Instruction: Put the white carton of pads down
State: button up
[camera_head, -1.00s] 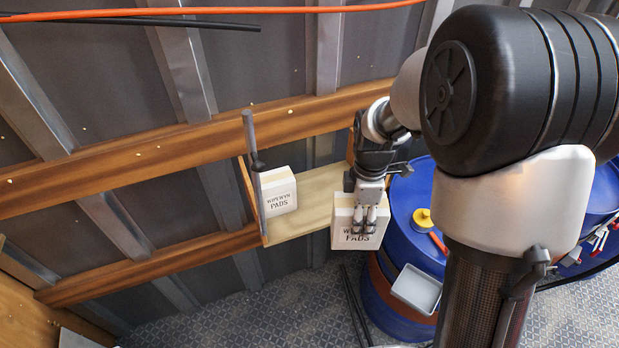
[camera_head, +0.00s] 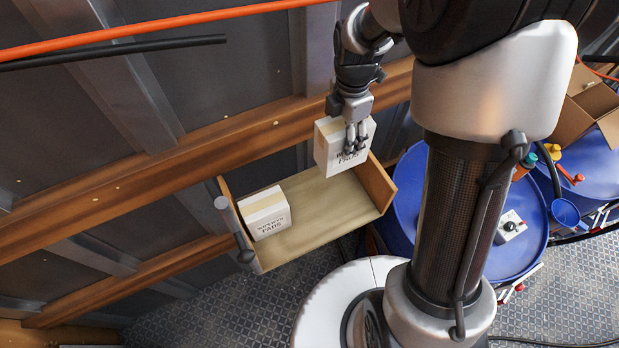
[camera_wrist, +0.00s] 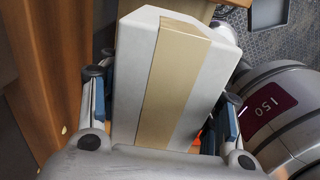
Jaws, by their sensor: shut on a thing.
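The white carton of pads (camera_head: 329,150) is held in my gripper (camera_head: 355,141), at the back right of a wooden shelf (camera_head: 325,207). It looks raised above the shelf board, though its lower edge overlaps the board in the picture and the gap is hard to judge. In the wrist view the carton (camera_wrist: 128,75), with a tan tape strip, sits between the two fingers of my gripper (camera_wrist: 163,105). A second white carton (camera_head: 266,213) labelled PADS stands on the left end of the shelf.
The shelf has a wooden right end wall (camera_head: 375,184) near the held carton, and a grey post (camera_head: 233,227) at its left. The board's middle and right are bare. Blue drums (camera_head: 520,240) stand to the right, one with loose items on top.

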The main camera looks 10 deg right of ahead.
notch_tip(320, 180, down, 20)
jog(key=shift+s+r+b, duration=0.2)
jog(key=shift+s+b, duration=0.1)
jog(key=o, duration=1.3)
